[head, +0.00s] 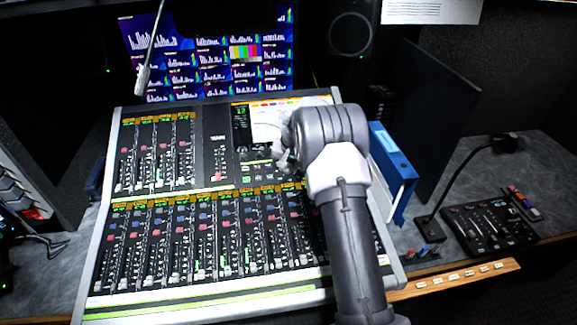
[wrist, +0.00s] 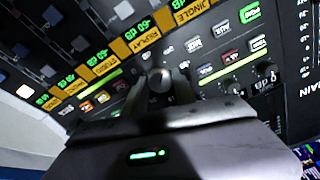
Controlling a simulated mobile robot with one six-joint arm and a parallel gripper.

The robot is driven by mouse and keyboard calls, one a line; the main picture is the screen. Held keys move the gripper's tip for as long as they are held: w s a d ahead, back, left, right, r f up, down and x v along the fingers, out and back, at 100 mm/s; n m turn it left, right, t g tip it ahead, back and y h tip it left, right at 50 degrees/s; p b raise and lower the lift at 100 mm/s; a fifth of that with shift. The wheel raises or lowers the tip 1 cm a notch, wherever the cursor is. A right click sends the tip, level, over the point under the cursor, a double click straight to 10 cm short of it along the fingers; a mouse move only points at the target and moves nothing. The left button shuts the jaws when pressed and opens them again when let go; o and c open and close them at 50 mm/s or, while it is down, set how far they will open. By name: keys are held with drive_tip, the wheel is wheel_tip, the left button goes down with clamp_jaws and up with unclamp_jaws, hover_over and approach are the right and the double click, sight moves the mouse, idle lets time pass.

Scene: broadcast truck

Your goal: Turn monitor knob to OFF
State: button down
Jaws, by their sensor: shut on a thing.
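The monitor knob (wrist: 159,79) is a small round grey knob on the dark console panel in the wrist view. My gripper (wrist: 160,88) is at it, with one finger on each side, shut on the knob. The knob's pointer and any OFF mark cannot be made out. In the head view my gripper (head: 285,152) reaches the upper right part of the mixing console (head: 104,215), and my arm hides the knob there.
Several small knobs and lit buttons (wrist: 229,57) sit close to the right of the gripper. Orange label strips (wrist: 140,42) run above it. In the head view, a blue binder (head: 391,150) stands right of my arm, and a small mixer with a gooseneck lamp (head: 490,227) lies farther right.

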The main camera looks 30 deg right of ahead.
drive_tip(key=c, duration=1)
unclamp_jaws()
drive_tip(key=shift+r, duration=0.1)
drive_tip(key=p+v, duration=0.4)
drive_tip(key=v, duration=1.3)
drive_tip(key=shift+s+r, duration=0.1)
drive_tip(key=shift+s, duration=0.1)
